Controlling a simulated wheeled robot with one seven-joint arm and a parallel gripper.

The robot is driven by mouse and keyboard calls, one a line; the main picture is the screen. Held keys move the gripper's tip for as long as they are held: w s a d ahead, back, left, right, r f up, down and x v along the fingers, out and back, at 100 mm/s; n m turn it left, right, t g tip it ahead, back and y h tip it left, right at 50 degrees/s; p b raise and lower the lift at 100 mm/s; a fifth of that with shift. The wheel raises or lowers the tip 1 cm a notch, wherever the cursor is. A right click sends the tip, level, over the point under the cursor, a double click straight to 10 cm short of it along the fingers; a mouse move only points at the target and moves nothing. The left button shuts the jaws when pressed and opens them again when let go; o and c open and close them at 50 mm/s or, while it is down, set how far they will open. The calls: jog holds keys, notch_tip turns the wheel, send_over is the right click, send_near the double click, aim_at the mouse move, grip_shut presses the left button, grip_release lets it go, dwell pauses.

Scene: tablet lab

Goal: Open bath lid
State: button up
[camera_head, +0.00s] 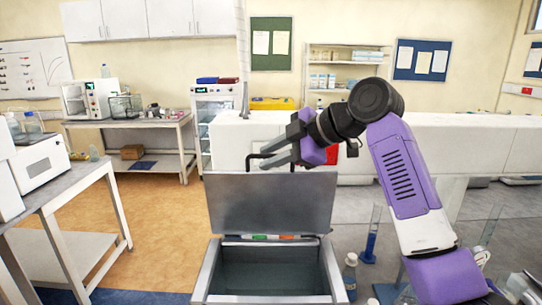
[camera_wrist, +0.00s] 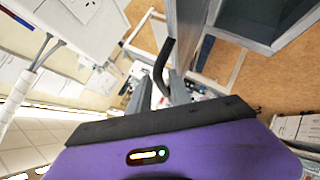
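The bath (camera_head: 213,272) is a grey metal box at the bottom centre of the head view, with dark liquid inside. Its grey lid (camera_head: 268,203) stands raised, close to upright, at the bath's back edge. A black curved handle (camera_head: 252,160) shows at the lid's top edge; it also shows in the wrist view (camera_wrist: 160,68). My gripper (camera_head: 264,160) is at the handle, above the lid. In the wrist view its two grey fingers (camera_wrist: 161,85) are apart with the handle between them; contact is unclear.
A blue-filled cylinder (camera_head: 372,238) and a bottle (camera_head: 350,270) stand right of the bath, below my arm. A bench with a white device (camera_head: 42,165) is at the left. A white counter (camera_head: 460,150) runs behind the lid. Floor shows between bath and left bench.

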jog(key=shift+f, duration=0.2)
jog(key=b+v, duration=0.2)
jog(key=v, duration=0.6)
jog(key=shift+r+b, duration=0.15)
jog(key=shift+b, duration=0.2)
